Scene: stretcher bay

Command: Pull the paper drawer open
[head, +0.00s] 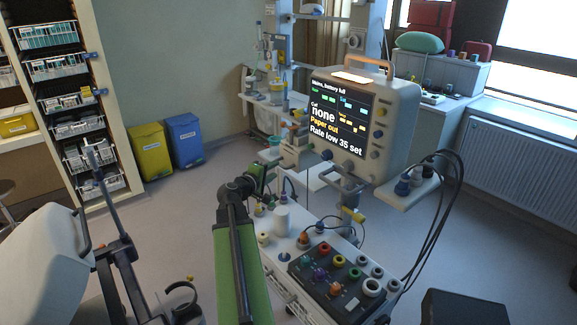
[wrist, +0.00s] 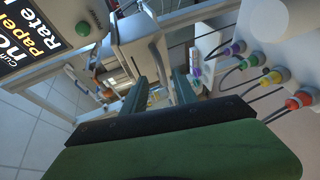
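The monitor (head: 365,120) stands on the cart in the head view, with "Paper out" on its lit screen. Its screen and a green knob (wrist: 83,28) show at the upper left of the wrist view. I cannot clearly make out the paper drawer in either view; a pale box-like part (wrist: 146,55) lies beyond my fingertips, and I cannot tell whether it is the drawer. My gripper (wrist: 160,90) is open, its two dark green fingers apart with nothing gripped between them. In the head view, the gripper end of my arm is small and partly hidden, left of the monitor.
A tray of coloured knobs (head: 335,277) and a white cylinder (head: 282,219) sit on the cart top. Black cables hang from a side shelf (head: 410,190) at the monitor's right. Yellow (head: 150,152) and blue (head: 185,139) bins stand by the wall.

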